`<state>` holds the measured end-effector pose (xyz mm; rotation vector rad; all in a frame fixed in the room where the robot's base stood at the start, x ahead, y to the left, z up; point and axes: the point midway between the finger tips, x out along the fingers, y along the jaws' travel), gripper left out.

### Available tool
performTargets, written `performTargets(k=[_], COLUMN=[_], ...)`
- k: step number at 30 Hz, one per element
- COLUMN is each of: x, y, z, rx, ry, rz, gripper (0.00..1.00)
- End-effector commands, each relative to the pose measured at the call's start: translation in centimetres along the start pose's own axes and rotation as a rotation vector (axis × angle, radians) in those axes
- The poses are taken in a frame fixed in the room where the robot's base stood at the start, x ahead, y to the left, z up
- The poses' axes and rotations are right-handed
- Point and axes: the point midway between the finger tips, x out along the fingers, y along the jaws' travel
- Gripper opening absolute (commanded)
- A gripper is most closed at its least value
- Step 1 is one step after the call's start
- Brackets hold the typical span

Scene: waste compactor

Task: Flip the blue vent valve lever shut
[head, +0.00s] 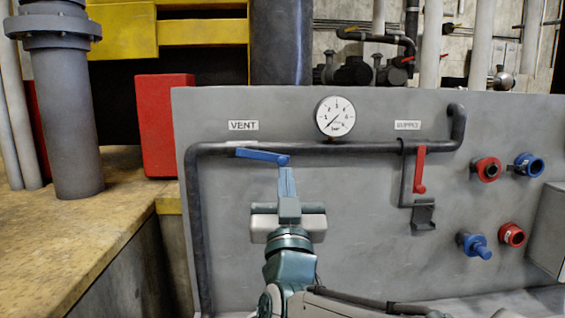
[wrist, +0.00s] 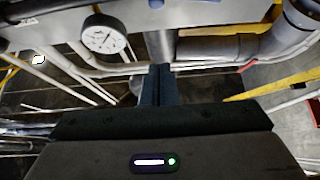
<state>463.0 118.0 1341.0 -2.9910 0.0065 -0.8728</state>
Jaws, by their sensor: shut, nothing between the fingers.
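The blue vent valve lever (head: 262,156) is on the dark pipe below the VENT label (head: 243,125) in the head view. It lies nearly along the pipe, its right end slightly lower than its left. My gripper (head: 286,170) is upright, with its shut fingertips just below the lever's right end. I cannot tell whether they touch it. In the wrist view the fingers (wrist: 160,70) are together and nothing shows between them. I cannot make out the blue lever in that view.
A pressure gauge (head: 335,116) sits above the pipe; it also shows in the wrist view (wrist: 104,34). A red lever (head: 420,170) hangs down under the SUPPLY label (head: 408,125). Red and blue couplings (head: 487,169) project at the right. The panel (head: 350,220) between is mostly clear.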

Motion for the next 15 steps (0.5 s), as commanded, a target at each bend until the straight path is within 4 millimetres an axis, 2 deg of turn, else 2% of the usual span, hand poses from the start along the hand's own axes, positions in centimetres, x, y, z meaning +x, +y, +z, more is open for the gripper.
performTargets(k=[5,15], x=[1.3,8.3], y=[0.0,0.0], z=[-0.1,-0.3], rx=[0.0,-0.001], ry=[-0.001,-0.002], rz=[0.0,0.0], gripper=[0.0,0.0])
